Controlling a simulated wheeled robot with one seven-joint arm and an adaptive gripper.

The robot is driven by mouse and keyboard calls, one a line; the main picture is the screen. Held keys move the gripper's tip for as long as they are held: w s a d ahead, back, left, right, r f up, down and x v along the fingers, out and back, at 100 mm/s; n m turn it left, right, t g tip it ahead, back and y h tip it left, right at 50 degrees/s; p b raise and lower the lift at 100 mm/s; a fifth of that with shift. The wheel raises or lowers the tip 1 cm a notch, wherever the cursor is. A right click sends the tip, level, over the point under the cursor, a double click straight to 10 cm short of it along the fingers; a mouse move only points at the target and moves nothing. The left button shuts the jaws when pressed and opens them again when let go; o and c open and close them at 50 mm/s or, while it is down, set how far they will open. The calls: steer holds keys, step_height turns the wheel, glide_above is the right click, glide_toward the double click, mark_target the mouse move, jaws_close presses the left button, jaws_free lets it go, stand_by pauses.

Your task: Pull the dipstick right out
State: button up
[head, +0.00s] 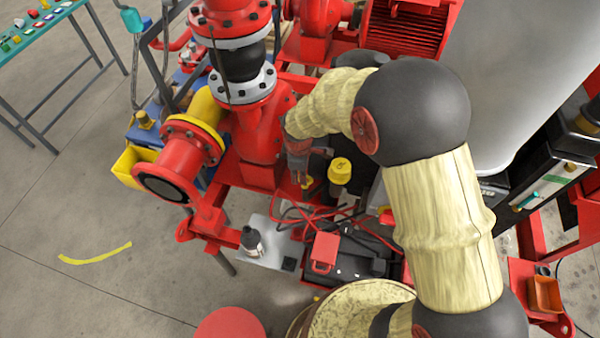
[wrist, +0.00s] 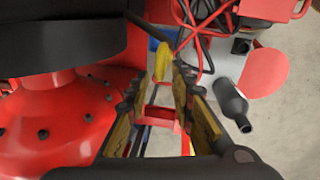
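A small yellow loop or handle, which looks like the dipstick's top (head: 307,183), shows just below and right of my gripper (head: 298,165) in the head view. In the wrist view the yellow handle (wrist: 163,60) lies at the far end of the gap between the fingertips of my gripper (wrist: 167,72). The fingers are apart, with a see-through gap between them. I cannot tell whether either finger touches the handle. The dipstick's lower part is hidden.
A yellow-capped black filler (head: 340,170) stands close right of my gripper. The red pump casing (head: 258,125) is close on its left. Red cables (head: 300,215) and a dark bottle (head: 252,241) on a grey plate lie in front. Open floor is at left.

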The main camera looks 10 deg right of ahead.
jaws_close()
stand_by(0.6)
